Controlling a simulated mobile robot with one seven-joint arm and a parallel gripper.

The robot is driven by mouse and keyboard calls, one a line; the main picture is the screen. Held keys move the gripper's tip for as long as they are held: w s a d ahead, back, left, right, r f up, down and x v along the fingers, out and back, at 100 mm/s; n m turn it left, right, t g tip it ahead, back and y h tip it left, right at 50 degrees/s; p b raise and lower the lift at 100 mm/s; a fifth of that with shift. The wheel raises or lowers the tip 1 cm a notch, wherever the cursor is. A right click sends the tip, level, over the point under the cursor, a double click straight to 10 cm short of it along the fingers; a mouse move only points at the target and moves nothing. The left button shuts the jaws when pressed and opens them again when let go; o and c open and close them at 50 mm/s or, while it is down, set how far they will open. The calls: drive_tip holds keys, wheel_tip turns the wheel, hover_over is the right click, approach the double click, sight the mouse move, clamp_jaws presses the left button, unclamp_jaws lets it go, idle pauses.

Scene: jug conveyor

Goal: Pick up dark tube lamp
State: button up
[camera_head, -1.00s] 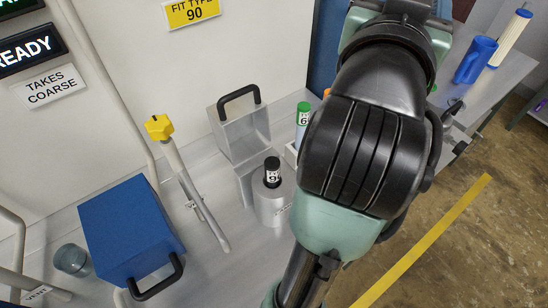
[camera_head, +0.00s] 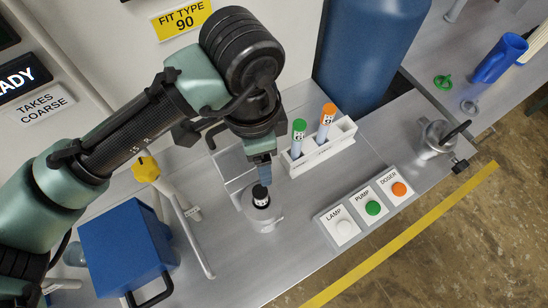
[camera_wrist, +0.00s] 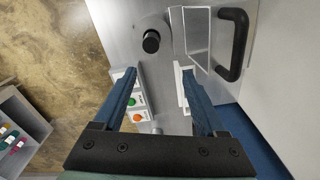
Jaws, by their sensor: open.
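The dark tube (camera_head: 261,196), black-capped with a pale label, stands upright in a grey metal cylinder (camera_head: 262,214) on the bench. Its lower part is hidden inside the cylinder. In the wrist view the dark tube (camera_wrist: 151,41) shows from above, beyond my fingertips. My gripper (camera_head: 262,174) hangs above and just behind the tube in the head view. In the wrist view my gripper (camera_wrist: 159,75) has its two blue fingers apart, with nothing held between them.
A white rack (camera_head: 318,150) right of the cylinder holds a green-capped tube (camera_head: 298,130) and an orange-capped tube (camera_head: 327,114). A panel of LAMP, PUMP and DOSER buttons (camera_head: 372,208) lies front right. A blue box (camera_head: 125,245) stands left.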

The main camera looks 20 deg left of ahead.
sight(261, 192)
drive_tip(key=f, duration=0.1)
drive_tip(key=s+f, duration=0.1)
drive_tip(key=s+f+p, duration=0.1)
drive_tip(key=f, duration=0.1)
drive_tip(key=shift+a, duration=0.35)
drive_tip(key=f, duration=0.3)
drive_tip(key=shift+w+f+p, duration=0.3)
drive_tip(key=shift+f, duration=0.05)
drive_tip(key=shift+s+d+f+p, duration=0.15)
drive_tip(key=shift+d+f+p, duration=0.05)
drive_tip(key=shift+f+p, duration=0.25)
drive_tip(key=f, duration=0.1)
drive_tip(key=f+p, duration=0.1)
drive_tip(key=f, duration=0.1)
drive_tip(key=shift+s+d+f, duration=0.1)
drive_tip(key=shift+d+f, duration=0.2)
drive_tip(key=shift+f, duration=0.45)
clamp_jaws()
